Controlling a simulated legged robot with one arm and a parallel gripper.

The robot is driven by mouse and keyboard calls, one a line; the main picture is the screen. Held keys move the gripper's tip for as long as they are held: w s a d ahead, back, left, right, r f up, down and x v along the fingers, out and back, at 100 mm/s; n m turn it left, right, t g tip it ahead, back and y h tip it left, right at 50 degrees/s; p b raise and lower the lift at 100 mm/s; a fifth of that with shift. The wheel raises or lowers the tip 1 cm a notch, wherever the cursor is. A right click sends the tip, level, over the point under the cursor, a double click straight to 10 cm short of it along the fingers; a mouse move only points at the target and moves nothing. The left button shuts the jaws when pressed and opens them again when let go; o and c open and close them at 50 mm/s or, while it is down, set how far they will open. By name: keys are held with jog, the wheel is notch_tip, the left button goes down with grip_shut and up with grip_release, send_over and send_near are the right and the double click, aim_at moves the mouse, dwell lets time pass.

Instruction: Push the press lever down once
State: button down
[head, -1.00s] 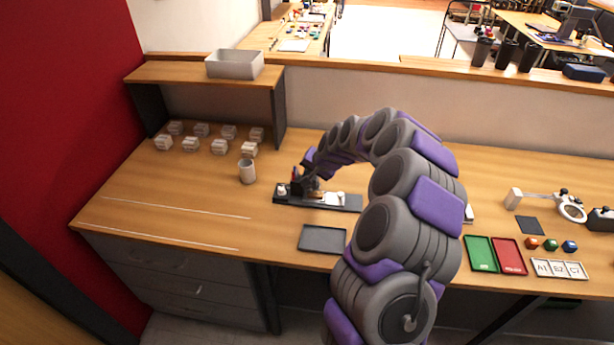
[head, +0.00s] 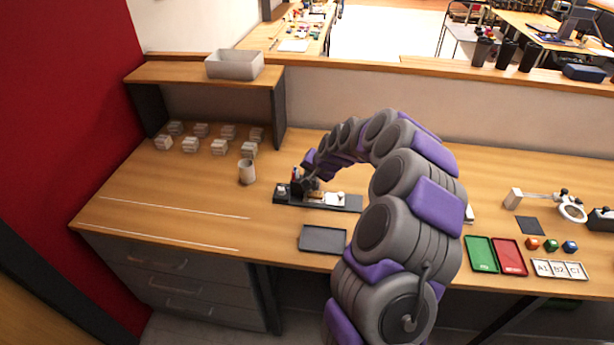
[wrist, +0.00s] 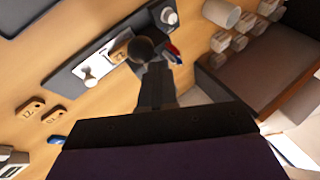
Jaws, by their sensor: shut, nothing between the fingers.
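The marker station is a long dark base (head: 350,204) on the bench, with a pale plate and white knobs. In the wrist view its base (wrist: 62,78) runs diagonally at upper left. A wooden tag (wrist: 121,47) with dark marks lies on it, beside a dark round knob (wrist: 140,50), which I take to be the press lever's end. My gripper (head: 309,186) is at the station's left part, low over it. In the wrist view the shut dark fingers (wrist: 156,85) reach up to the knob. I cannot tell whether they touch it. The lever's arm is mostly hidden.
A white cup (head: 247,172) stands left of the station, with several small pale blocks (head: 191,145) behind it. A dark tray (head: 322,239) lies in front. Green (head: 481,254) and red (head: 509,256) trays are at right. A shelf (head: 195,74) stands at back left.

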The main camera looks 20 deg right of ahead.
jog(key=shift+w+d+r+p, duration=0.15)
jog(key=shift+r+p, duration=0.2)
jog(key=shift+r, duration=0.45)
jog(key=shift+w+d+r+p, duration=0.15)
jog(key=shift+r+p, duration=0.2)
jog(key=shift+r, duration=0.4)
jog(key=shift+w+d+r+p, duration=0.15)
jog(key=shift+r+p, duration=0.15)
jog(key=shift+r, duration=0.5)
jog(key=shift+w+r+p, duration=0.2)
jog(key=shift+r+p, duration=0.1)
jog(key=shift+r, duration=0.55)
jog(key=shift+w+d+r+p, duration=0.15)
jog(key=shift+r+p, duration=0.15)
jog(key=shift+r, duration=0.5)
